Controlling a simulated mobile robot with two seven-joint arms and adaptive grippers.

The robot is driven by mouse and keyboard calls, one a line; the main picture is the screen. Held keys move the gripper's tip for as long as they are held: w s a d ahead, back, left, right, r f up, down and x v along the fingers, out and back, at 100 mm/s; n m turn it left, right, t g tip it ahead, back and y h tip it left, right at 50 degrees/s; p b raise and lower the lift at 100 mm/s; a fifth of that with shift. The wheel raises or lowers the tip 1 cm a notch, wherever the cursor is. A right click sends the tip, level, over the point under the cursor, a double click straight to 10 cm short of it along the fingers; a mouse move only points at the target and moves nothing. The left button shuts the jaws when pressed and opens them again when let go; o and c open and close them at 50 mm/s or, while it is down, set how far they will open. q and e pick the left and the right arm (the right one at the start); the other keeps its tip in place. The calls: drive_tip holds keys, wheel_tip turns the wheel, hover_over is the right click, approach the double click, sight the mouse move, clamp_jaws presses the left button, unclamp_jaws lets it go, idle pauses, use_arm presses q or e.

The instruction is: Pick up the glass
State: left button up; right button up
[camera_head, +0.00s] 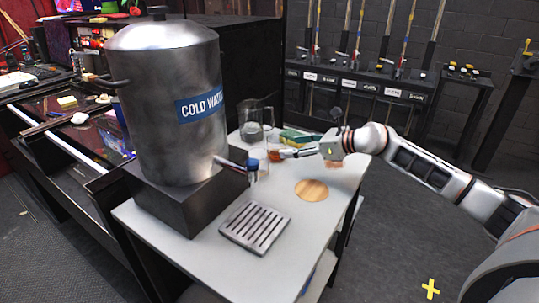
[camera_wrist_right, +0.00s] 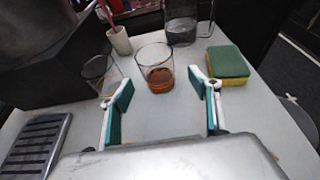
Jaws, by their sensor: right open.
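A clear glass with amber liquid (camera_wrist_right: 157,76) stands upright on the table in the right wrist view, ahead of my right gripper and roughly centred between its fingers. A second clear glass (camera_wrist_right: 98,72) stands to its left and looks empty. My right gripper (camera_wrist_right: 161,108) is open and empty, with its two green-padded fingers spread apart. In the head view my right gripper (camera_head: 284,153) is low over the table and points left towards the glasses, which are partly hidden and hard to tell apart there. My left gripper is not in view.
A metal cold water dispenser (camera_head: 175,105) stands left, with a slotted drip tray (camera_head: 255,227) in front. A glass pitcher (camera_head: 251,130), a green and yellow sponge (camera_wrist_right: 228,66) and a white cup (camera_wrist_right: 119,41) stand near the glasses. A round wooden coaster (camera_head: 312,190) lies on the table.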

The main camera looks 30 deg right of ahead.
sight(277, 151)
drive_tip(key=shift+w+a+f, duration=0.45)
drive_tip(key=shift+w, duration=0.05)
drive_tip(key=x, duration=0.6)
drive_tip(key=shift+s+f+b, duration=0.2)
drive_tip(key=shift+b, duration=0.15)
drive_tip(key=c, duration=1.4)
